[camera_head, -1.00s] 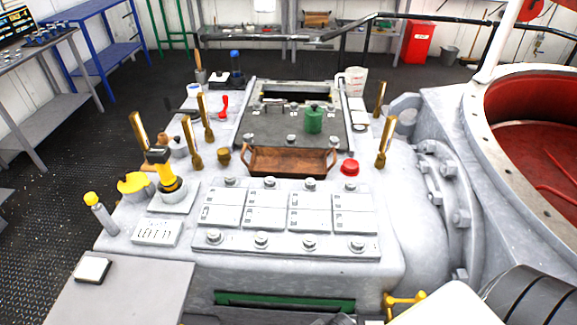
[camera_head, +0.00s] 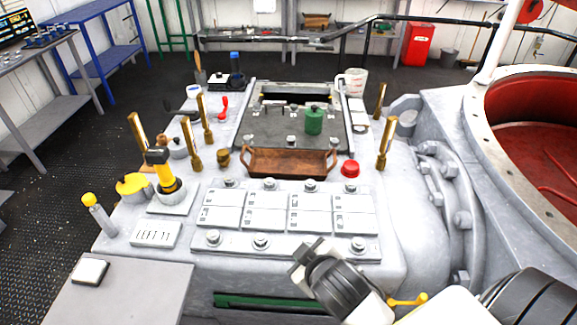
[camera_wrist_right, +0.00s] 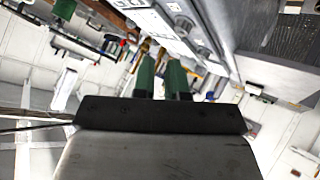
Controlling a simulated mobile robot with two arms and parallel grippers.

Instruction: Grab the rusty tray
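The rusty tray (camera_head: 290,163) is a shallow brown rectangular pan with a raised handle at each short end. It sits on the grey machine top in the middle of the head view, behind the white panel blocks. My right gripper (camera_head: 306,249) is at the front edge of the machine top, in front of the tray and well apart from it. In the right wrist view its two green-padded fingers (camera_wrist_right: 161,78) show a narrow gap with nothing between them. My left gripper is not in view.
A red knob (camera_head: 350,169) stands right of the tray, and a brass knob (camera_head: 223,158) stands to its left. Upright brass levers (camera_head: 385,142) flank both sides. A green canister (camera_head: 313,121) stands behind the tray. White panel blocks (camera_head: 266,208) with bolts lie in front.

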